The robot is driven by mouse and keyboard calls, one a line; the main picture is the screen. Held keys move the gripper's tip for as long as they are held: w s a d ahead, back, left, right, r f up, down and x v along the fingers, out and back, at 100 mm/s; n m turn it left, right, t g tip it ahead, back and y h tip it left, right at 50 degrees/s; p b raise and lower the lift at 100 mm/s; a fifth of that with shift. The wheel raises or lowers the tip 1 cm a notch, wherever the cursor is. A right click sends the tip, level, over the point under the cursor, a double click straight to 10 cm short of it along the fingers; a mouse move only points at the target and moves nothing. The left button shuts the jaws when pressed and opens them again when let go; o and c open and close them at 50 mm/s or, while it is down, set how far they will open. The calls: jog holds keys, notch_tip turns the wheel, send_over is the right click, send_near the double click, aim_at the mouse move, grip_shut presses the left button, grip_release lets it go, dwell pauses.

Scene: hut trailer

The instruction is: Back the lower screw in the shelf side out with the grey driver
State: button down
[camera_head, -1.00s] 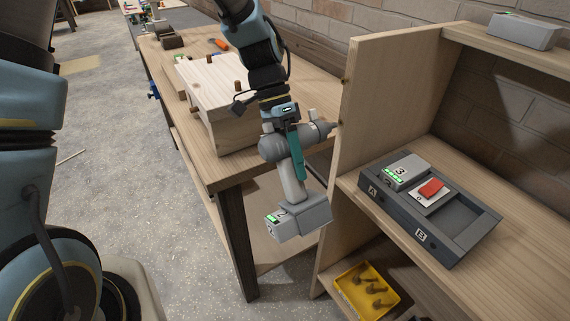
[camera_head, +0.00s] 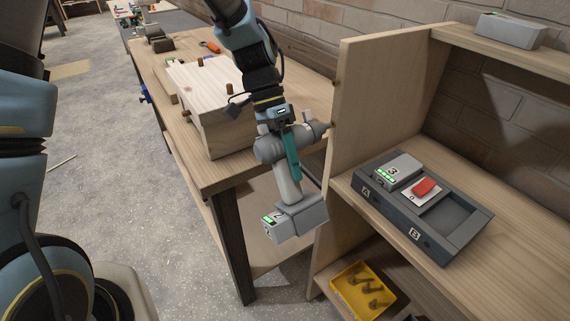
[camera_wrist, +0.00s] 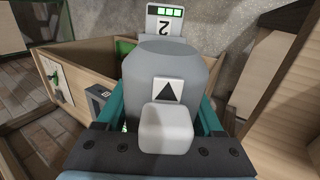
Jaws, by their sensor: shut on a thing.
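The grey driver (camera_head: 270,150) is in my gripper (camera_head: 288,148), whose teal fingers are shut around its body. Its battery (camera_head: 297,220), marked 2 with green lights, hangs at the bottom. In the wrist view the driver's grey body (camera_wrist: 165,70) fills the middle between the fingers. The driver's nose points right at the wooden shelf side (camera_head: 375,100). The upper screw (camera_head: 336,83) shows on the panel's left edge. The lower screw (camera_head: 333,125) is just at the driver's tip; I cannot tell whether they touch.
A workbench (camera_head: 215,180) with a pale wooden block (camera_head: 205,95) stands behind and left of the driver. On the shelf sits a dark charger tray (camera_head: 400,225) with battery 3 (camera_head: 397,170) and a red-topped item (camera_head: 425,187). A yellow bin (camera_head: 362,290) holds screws below.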

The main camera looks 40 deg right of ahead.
aim_at(272, 162)
jog(key=shift+d, duration=0.5)
dwell(0.3)
jog(key=shift+a+r+p, duration=0.15)
jog(key=shift+a+p, duration=0.2)
jog(key=shift+p, duration=0.05)
dwell(1.0)
jog(key=shift+a, duration=0.45)
dwell(0.6)
jog(key=shift+d, duration=0.3)
dwell(0.4)
jog(key=shift+a, duration=0.15)
dwell(0.3)
jog(key=shift+a+p, duration=0.5)
jog(key=shift+a, duration=0.9)
jog(key=s+a, duration=0.1)
jog(key=s, duration=0.1)
jog(key=s+a, duration=0.3)
jog(key=s, duration=0.1)
jog(key=shift+s+a, duration=0.2)
jog(key=shift+s, duration=0.2)
